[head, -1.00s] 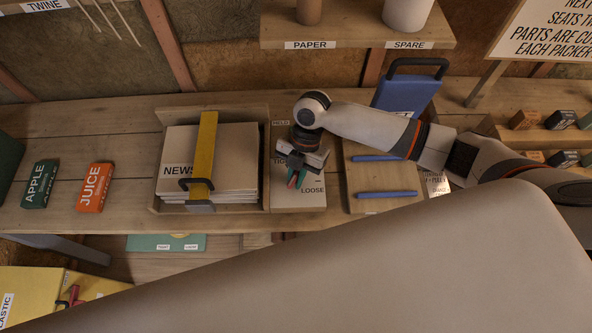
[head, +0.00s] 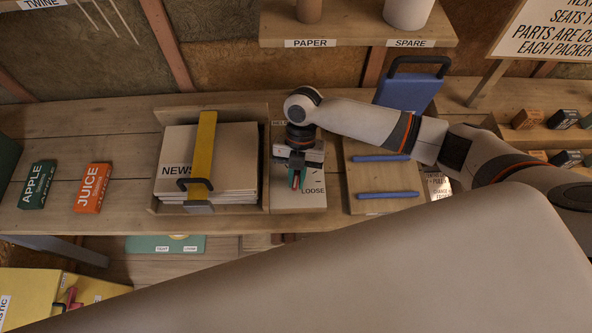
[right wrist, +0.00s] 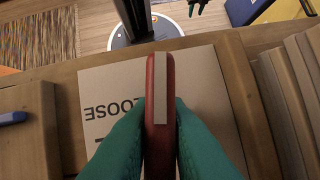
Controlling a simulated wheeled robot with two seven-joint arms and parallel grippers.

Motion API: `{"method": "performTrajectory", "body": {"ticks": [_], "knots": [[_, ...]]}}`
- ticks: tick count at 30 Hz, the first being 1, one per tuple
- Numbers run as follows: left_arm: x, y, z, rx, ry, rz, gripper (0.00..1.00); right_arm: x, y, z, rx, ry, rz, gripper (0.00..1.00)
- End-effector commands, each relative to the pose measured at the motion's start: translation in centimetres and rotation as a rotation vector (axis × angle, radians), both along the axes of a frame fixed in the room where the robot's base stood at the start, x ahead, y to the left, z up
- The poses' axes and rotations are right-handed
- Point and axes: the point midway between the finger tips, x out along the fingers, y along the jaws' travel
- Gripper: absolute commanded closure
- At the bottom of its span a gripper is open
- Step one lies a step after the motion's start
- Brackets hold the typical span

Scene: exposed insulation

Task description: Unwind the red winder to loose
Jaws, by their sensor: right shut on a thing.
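The red winder (right wrist: 160,120) shows in the right wrist view as an upright red bar with a pale grey stripe along its top. My right gripper (right wrist: 160,125) has its teal fingers on both sides of it, shut on it. In the head view the gripper (head: 297,178) is over the pale panel (head: 312,200), which reads LOOSE near its front right; a little red of the winder shows between the fingers. The gripper and arm hide the panel's middle and part of its other lettering. What looks like my left gripper (right wrist: 197,5) shows small at the wrist view's top edge.
Left of the panel, a wooden tray (head: 160,206) holds newspapers (head: 235,165) under a yellow strap (head: 205,150). To the right, a board (head: 352,180) carries two blue rods (head: 388,195). A blue handled case (head: 408,92) stands behind. The shelf (head: 360,30) is above.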

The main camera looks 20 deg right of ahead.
Motion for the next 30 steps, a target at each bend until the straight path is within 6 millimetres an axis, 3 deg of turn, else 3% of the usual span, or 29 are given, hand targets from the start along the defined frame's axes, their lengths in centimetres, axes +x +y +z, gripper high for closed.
{"method": "performTrajectory", "body": {"ticks": [30], "knots": [[0.0, 0.0, -1.3, 0.0, -0.001, 0.0, 0.64, -0.1, -0.3, -0.2, -0.003, 0.001, 0.382, 1.0]]}}
